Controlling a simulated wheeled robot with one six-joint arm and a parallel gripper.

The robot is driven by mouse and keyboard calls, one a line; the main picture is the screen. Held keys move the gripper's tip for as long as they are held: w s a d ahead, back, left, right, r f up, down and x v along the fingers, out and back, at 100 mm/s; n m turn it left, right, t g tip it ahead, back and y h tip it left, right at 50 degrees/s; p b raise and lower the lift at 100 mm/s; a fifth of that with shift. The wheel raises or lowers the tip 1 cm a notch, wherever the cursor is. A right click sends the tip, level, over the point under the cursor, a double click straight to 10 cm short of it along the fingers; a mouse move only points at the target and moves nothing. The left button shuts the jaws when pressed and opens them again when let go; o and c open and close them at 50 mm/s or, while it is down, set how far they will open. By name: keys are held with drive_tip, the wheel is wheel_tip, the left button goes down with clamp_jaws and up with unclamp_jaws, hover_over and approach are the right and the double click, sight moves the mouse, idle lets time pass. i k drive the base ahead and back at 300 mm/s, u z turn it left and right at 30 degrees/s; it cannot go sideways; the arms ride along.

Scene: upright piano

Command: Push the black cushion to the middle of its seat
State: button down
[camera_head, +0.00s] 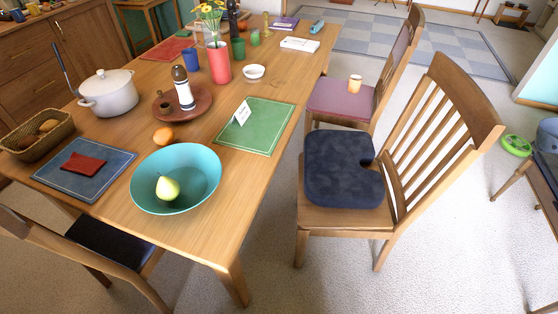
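The black cushion (335,172) looks dark navy-black and lies flat on the seat (345,220) of the near wooden chair. It has rounded corners and a notch on its right side, facing the backrest. It sits toward the far side of the seat. A strip of bare wood shows along the near side, and the cushion covers the far edge. The chair's slatted backrest (436,135) is on the right, and its front faces the table. My gripper is not in view.
The wooden table (215,235) stands left of the chair, with a teal bowl (195,190) and a green placemat (262,132) near its edge. Carpet (440,250) is clear at near right.

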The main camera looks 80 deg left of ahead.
sight(334, 176)
drive_tip(key=u, duration=0.6)
drive_tip(key=i, duration=1.3)
drive_tip(key=u, duration=2.65)
